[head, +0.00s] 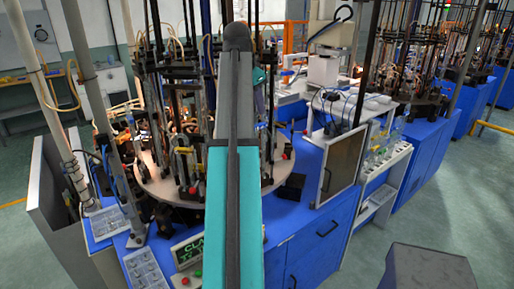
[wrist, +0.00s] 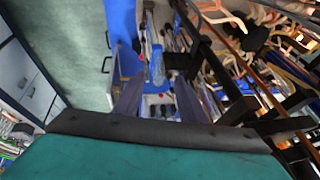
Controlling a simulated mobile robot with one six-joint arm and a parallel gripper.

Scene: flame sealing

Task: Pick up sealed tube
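My gripper (wrist: 156,92) shows in the wrist view with its two dark fingers spread apart. I see nothing clamped between them. A narrow, pale blue, see-through object (wrist: 157,64) stands beyond the fingertips, roughly in line with the gap; it may be a tube, but I cannot tell whether it is sealed. In the head view my own teal arm runs up the middle and hides the gripper and part of the machine. Several clear, tube-like vessels (head: 378,155) stand on a white rack at the right; their ends are too small to judge.
A round carousel table (head: 150,180) with dark upright rods fills the blue bench behind my arm. A framed dark panel (head: 340,165) stands on the bench's right. A black box (head: 290,187) sits near its edge. Green floor (head: 470,200) is open at the right.

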